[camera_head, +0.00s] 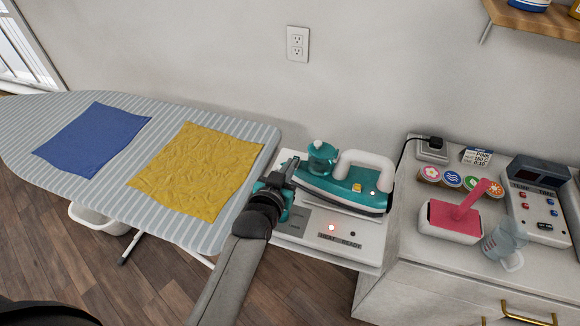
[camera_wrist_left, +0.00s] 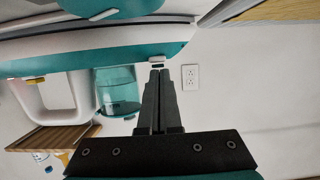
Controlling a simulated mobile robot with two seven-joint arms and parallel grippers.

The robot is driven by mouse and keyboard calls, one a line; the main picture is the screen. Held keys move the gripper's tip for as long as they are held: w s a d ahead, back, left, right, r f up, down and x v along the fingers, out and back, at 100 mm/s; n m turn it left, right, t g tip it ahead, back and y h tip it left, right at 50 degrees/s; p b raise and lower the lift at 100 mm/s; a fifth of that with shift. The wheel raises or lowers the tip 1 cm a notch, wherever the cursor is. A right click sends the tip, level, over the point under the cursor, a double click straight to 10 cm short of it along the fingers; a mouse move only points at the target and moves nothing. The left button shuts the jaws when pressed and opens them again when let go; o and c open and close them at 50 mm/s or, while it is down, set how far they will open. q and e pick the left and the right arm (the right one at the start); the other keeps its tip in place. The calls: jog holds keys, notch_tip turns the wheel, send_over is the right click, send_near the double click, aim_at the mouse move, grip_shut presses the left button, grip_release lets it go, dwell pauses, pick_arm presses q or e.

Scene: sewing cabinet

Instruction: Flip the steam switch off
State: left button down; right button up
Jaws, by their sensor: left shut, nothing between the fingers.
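The teal iron (camera_head: 345,192) with its white handle rests on the white steam station (camera_head: 345,232) at the middle. On the station front, a light over the HEAT label glows red and one over READY looks pale. My left gripper (camera_head: 287,170) is shut and empty at the left end of the iron, by the teal water tank (camera_head: 320,157). In the left wrist view the closed fingertips (camera_wrist_left: 158,72) are close to the iron's teal body (camera_wrist_left: 160,52); I cannot tell if they touch. No switch is clearly marked as steam; my gripper and arm hide part of the station's left side.
The ironing board (camera_head: 150,150) with blue cloth (camera_head: 92,140) and yellow cloth (camera_head: 195,170) is at left. The cabinet at right bears a pink lever-like piece (camera_head: 465,205) in a white holder, a control box (camera_head: 540,205), a clear bottle (camera_head: 503,243) and several round lids. A wall is behind.

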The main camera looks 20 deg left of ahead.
jog(key=shift+r, duration=0.25)
pick_arm(q)
jog(key=shift+r+p, duration=0.65)
jog(key=shift+p, duration=0.15)
jog(key=p+v, duration=0.3)
jog(key=v, duration=0.8)
jog(key=shift+r, duration=0.35)
pick_arm(e)
jog(key=r, duration=0.1)
jog(key=s+r, duration=0.1)
jog(key=r, duration=0.2)
jog(key=shift+s+d+r, duration=0.2)
jog(key=shift+s+d, duration=0.05)
jog(key=shift+s, duration=0.05)
